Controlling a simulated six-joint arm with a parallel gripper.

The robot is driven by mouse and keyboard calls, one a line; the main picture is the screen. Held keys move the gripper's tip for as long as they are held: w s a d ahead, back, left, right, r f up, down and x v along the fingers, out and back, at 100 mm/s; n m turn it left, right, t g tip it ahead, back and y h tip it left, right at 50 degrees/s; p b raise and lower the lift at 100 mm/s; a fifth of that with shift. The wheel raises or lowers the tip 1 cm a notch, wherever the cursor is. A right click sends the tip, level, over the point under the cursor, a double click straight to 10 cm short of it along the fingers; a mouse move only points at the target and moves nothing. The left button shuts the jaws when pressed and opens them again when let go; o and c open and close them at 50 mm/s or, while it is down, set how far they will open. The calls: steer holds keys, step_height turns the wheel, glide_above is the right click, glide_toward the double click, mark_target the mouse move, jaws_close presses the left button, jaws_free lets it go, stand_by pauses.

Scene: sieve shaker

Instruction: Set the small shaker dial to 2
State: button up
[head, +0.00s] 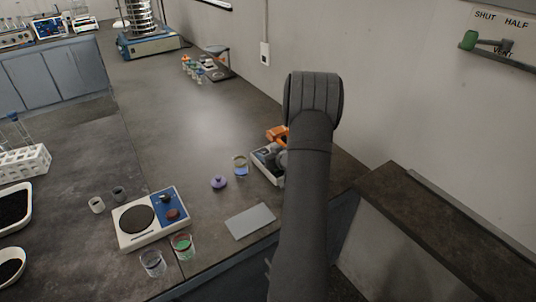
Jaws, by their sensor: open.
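A low white device (127,233) with a round dark plate and a blue panel stands at the front left of the bench. A dark knob (165,199) and a reddish-brown knob (172,214) sit on its panel. A second small white device (263,172) with orange and dark grey parts above it is partly hidden behind my arm. A larger sieve shaker (150,45) with a blue base and a metal sieve stack stands at the far back. I cannot tell which is the small shaker, nor read any dial. My gripper is hidden behind my arm.
A purple-lidded item (219,183), a beaker (240,167), a grey plate (250,221), and front beakers (152,263) and (182,246) surround the devices. Small cups (97,205) and a tube rack (24,163) are left. The bench middle is clear; a wall bounds the right.

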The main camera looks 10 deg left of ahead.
steer(key=c, duration=1)
steer(key=shift+s+a+m+t+h, duration=0.1)
steer(key=shift+m+t+h, duration=0.2)
steer(key=shift+m+h, duration=0.2)
steer(key=shift+s+a+m+t+h, duration=0.1)
steer(key=shift+a+m+t+h, duration=0.1)
steer(key=shift+m+t+h, duration=0.95)
steer(key=shift+a+m+t+h, duration=0.15)
steer(key=shift+m+t+h, duration=0.2)
steer(key=shift+m+h, duration=2)
steer(key=shift+h, duration=0.2)
